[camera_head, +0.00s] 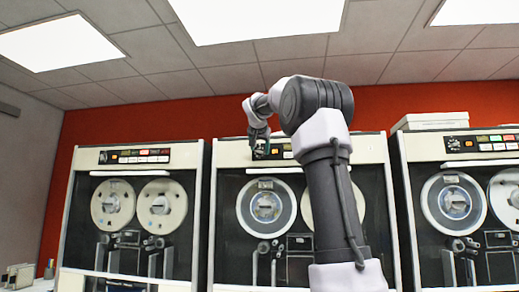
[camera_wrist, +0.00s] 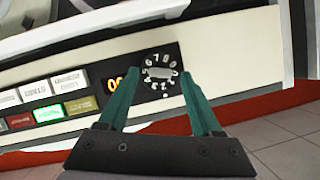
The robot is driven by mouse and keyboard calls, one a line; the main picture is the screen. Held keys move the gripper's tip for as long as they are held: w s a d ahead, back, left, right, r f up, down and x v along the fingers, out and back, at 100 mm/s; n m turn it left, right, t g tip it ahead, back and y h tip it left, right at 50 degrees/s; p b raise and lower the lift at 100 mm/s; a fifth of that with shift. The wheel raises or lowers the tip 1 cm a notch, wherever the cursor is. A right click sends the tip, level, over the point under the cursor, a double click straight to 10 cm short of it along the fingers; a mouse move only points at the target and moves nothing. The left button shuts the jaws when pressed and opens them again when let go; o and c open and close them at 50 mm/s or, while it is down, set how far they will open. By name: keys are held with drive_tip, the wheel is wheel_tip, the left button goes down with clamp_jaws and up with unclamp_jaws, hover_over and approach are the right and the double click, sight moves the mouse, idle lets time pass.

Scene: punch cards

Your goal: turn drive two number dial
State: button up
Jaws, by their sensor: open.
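The number dial (camera_wrist: 160,74) is round and black, with white numerals around a light centre knob. It sits on the control panel of the middle tape drive (camera_head: 213,210). In the wrist view my gripper (camera_wrist: 160,78) is open. Its two green fingers appear on either side of the dial, and the knob shows between their tips. I cannot tell whether a finger touches it. In the head view my gripper (camera_head: 260,150) is at the left part of the middle drive's panel and hides most of the dial.
Similar tape drives stand at left (camera_head: 68,230) and right (camera_head: 403,220). An orange lit number display (camera_wrist: 116,85) and several buttons, one lit green (camera_wrist: 48,114), lie beside the dial. A white box (camera_head: 432,121) rests on the right drive.

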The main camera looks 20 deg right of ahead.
clamp_jaws()
drive_tip(key=n, duration=0.1)
drive_tip(key=n+g+h, duration=0.1)
drive_tip(key=shift+w+a+n, duration=0.15)
drive_tip(key=shift+a+n, duration=0.1)
drive_tip(key=shift+n, duration=0.15)
drive_tip(key=shift+w+a+n+g+h, duration=0.1)
drive_tip(key=shift+n+g+h, duration=0.4)
drive_tip(key=shift+n+h, duration=0.4)
